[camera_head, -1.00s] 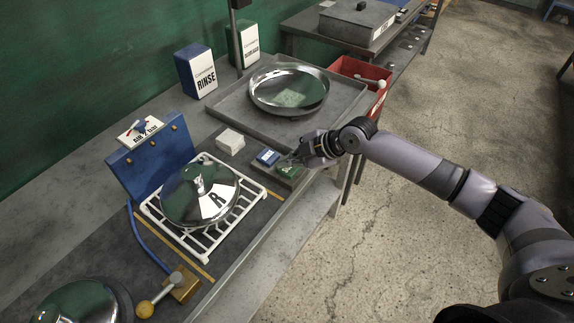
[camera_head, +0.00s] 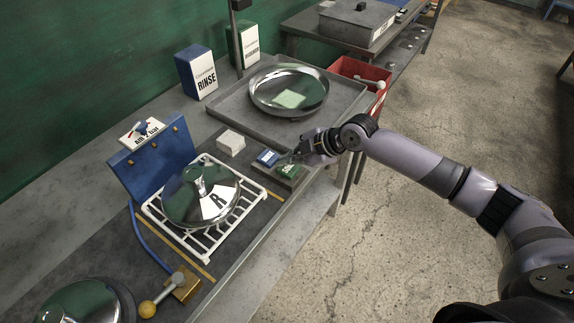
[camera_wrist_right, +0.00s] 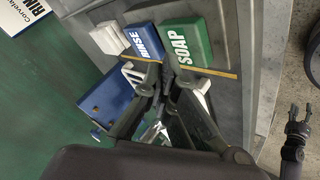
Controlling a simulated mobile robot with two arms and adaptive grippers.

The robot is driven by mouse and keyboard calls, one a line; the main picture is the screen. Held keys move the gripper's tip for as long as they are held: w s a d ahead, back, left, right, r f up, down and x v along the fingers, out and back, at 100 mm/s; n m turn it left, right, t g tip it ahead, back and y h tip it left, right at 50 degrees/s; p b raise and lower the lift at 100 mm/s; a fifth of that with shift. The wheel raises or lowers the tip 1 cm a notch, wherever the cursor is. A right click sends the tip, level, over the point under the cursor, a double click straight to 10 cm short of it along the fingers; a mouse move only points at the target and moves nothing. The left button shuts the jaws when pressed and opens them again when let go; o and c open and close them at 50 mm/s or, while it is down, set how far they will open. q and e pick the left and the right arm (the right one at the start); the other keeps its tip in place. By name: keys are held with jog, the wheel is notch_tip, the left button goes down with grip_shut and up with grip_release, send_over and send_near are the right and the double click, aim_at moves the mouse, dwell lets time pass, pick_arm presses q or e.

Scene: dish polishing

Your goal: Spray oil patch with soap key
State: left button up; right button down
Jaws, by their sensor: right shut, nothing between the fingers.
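The green soap key (camera_head: 289,171) is on the bench's right edge, beside the blue rinse key (camera_head: 268,157). The wrist view shows both, the soap key (camera_wrist_right: 188,45) and the rinse key (camera_wrist_right: 145,42), labelled. My right gripper (camera_head: 284,158) is shut and empty, its tips close above the keys; contact cannot be told. It also shows in the wrist view (camera_wrist_right: 158,76). A pale green square patch (camera_head: 290,98) lies in the round metal dish (camera_head: 262,104). What seems to be my left gripper (camera_wrist_right: 298,118) shows small over the floor in the wrist view.
The dish sits on a grey tray (camera_head: 219,111). A white block (camera_head: 231,142), a white rack (camera_head: 214,242) with a shiny lid (camera_head: 185,205), and a blue panel (camera_head: 138,172) stand nearby. A red bin (camera_head: 345,67) is behind.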

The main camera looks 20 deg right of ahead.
aim_at(288, 170)
notch_tip(288, 170, up, 6)
jog(key=p, duration=0.4)
dwell(0.4)
dwell(0.3)
